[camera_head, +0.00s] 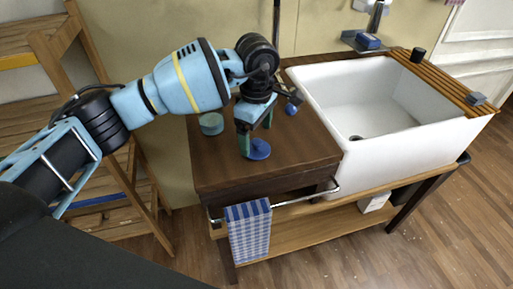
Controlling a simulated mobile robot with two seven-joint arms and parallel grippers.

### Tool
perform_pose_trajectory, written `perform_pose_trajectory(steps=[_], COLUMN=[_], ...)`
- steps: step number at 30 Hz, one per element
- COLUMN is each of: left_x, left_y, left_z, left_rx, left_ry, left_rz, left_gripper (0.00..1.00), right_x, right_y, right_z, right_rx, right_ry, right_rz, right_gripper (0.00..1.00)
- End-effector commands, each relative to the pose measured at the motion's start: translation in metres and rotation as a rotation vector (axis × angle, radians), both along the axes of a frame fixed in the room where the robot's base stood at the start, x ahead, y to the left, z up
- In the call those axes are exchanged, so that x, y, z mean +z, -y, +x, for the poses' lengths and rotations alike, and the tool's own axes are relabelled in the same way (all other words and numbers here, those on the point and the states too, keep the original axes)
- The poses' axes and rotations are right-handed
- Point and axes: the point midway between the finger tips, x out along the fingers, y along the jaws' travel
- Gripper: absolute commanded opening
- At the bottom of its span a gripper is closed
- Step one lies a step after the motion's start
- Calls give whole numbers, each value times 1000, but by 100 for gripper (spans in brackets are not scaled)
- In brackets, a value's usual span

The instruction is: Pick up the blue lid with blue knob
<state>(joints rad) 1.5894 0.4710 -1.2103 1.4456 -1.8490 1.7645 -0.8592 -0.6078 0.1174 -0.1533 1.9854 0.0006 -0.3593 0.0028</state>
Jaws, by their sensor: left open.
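A flat round blue lid (261,151) lies on the dark brown wooden top, near its front edge. A finger of my left gripper covers part of it, and I cannot make out its knob clearly. My left gripper (256,138) points down at the lid, with its two fingers apart and nothing seen between them. One fingertip is at the lid's left edge in the picture; I cannot tell whether it touches. My right gripper is not in view.
A grey-green round object (211,124) stands left of the gripper on the wooden top (305,145). A small blue object (291,109) lies behind right. A white sink (390,145) adjoins on the right. A checked towel (249,230) hangs from the front rail.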

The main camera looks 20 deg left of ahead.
Motion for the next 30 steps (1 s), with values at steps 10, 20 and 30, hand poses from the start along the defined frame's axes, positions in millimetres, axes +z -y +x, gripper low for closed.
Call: perform_pose_trajectory(steps=[10,20,30], left_x=[-36,-37,-37], left_y=[0,0,0], left_z=[2,2,2], left_rx=[-1,0,0], left_ry=[2,1,1], left_rz=[-1,-1,-1], left_gripper=[89,75,41], right_x=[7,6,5], right_y=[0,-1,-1], right_z=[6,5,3], right_rx=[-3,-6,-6], right_ry=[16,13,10], right_rz=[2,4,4], right_gripper=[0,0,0])
